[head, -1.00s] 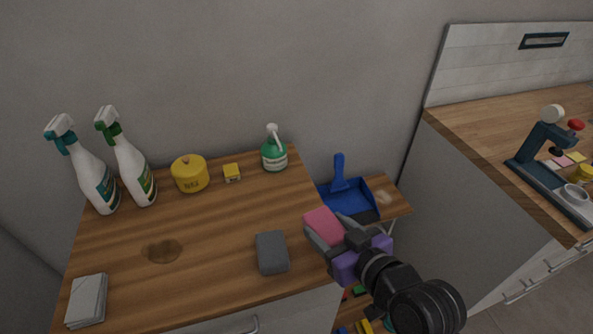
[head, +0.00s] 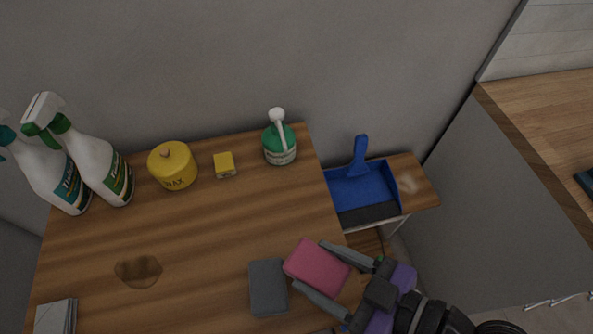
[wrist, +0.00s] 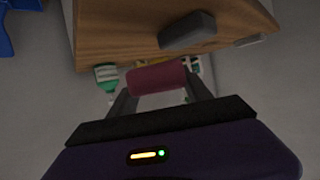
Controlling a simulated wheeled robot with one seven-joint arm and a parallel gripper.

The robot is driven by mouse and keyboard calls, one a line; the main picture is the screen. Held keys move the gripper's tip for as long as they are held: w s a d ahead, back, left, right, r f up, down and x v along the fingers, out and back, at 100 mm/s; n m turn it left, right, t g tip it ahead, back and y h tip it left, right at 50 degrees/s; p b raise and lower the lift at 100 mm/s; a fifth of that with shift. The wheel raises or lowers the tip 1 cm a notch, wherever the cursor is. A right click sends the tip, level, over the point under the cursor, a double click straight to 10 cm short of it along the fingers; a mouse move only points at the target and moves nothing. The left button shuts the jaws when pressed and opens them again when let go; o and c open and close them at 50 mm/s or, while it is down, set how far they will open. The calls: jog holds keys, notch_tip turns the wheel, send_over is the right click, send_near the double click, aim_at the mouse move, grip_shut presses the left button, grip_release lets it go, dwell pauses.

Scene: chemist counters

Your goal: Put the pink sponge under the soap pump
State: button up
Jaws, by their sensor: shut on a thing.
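The pink sponge (head: 316,268) is between the two fingers of my gripper (head: 322,267), by the right edge of the wooden counter. In the wrist view the pink sponge (wrist: 157,79) also sits between the finger tips. My gripper is shut on it. The soap pump (head: 279,141), a green bottle with a white label and white pump head, stands upright at the counter's back right corner, apart from the sponge. It shows in the wrist view (wrist: 106,78) too.
A grey sponge (head: 268,287) lies just left of the pink one. A yellow block (head: 224,165), a yellow wax pot (head: 173,166) and two spray bottles (head: 103,168) stand along the back. A blue dustpan (head: 362,188) lies on a lower shelf. A brown stain (head: 138,271) marks the counter.

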jog(key=shift+w+a+r+n+g, duration=0.15)
jog(key=shift+a+r+n+g, duration=0.05)
jog(key=shift+n+g, duration=0.1)
jog(key=shift+w+a+f+b, duration=0.15)
jog(key=shift+w+b, duration=0.2)
jog(key=shift+b, duration=0.3)
send_over(292, 190)
notch_tip(292, 190, down, 2)
jog(key=shift+s+p, duration=0.15)
jog(key=shift+p, duration=0.25)
notch_tip(292, 190, down, 4)
jog(key=shift+r, duration=0.25)
jog(key=shift+w+f, duration=0.2)
jog(key=shift+f, duration=0.4)
